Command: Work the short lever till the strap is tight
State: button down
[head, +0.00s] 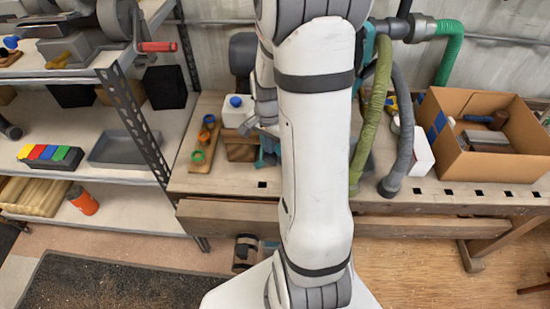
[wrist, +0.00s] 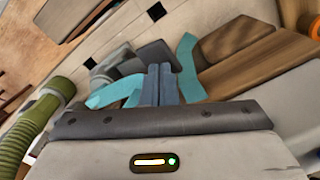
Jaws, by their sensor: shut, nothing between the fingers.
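My gripper (wrist: 160,70) shows in the wrist view with its two blue-grey fingers together and nothing between them. Curved teal pieces (wrist: 187,62) lie on both sides of the fingers; I cannot tell whether they are the strap or part of a tool. A dark grey block-like part (wrist: 150,54) is just beyond the fingertips, and I cannot tell whether they touch it. I cannot make out the short lever for certain. In the head view my gripper (head: 254,126) is partly hidden behind my arm, by a bit of teal (head: 265,158) on the bench.
On the workbench (head: 420,200) are a white bottle with a blue cap (head: 237,110), a wooden block (head: 240,149) and a board with coloured rings (head: 203,145). Green and grey hoses (head: 404,135) and a cardboard box (head: 490,165) are right of my arm. Shelves stand left.

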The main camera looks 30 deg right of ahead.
aim_at(269, 157)
jog(key=shift+f+b, duration=2.15)
jog(key=shift+f, duration=0.65)
notch_tip(269, 157, up, 6)
jog(key=p, duration=0.4)
jog(key=shift+f, duration=0.15)
jog(key=s+a+r+n+t, duration=0.3)
jog(key=s+a+r+n, duration=0.9)
jog(key=r, duration=0.4)
jog(key=shift+s+a+r+n, duration=0.25)
jog(key=shift+s+a+n, duration=0.05)
jog(key=shift+a+n, duration=0.15)
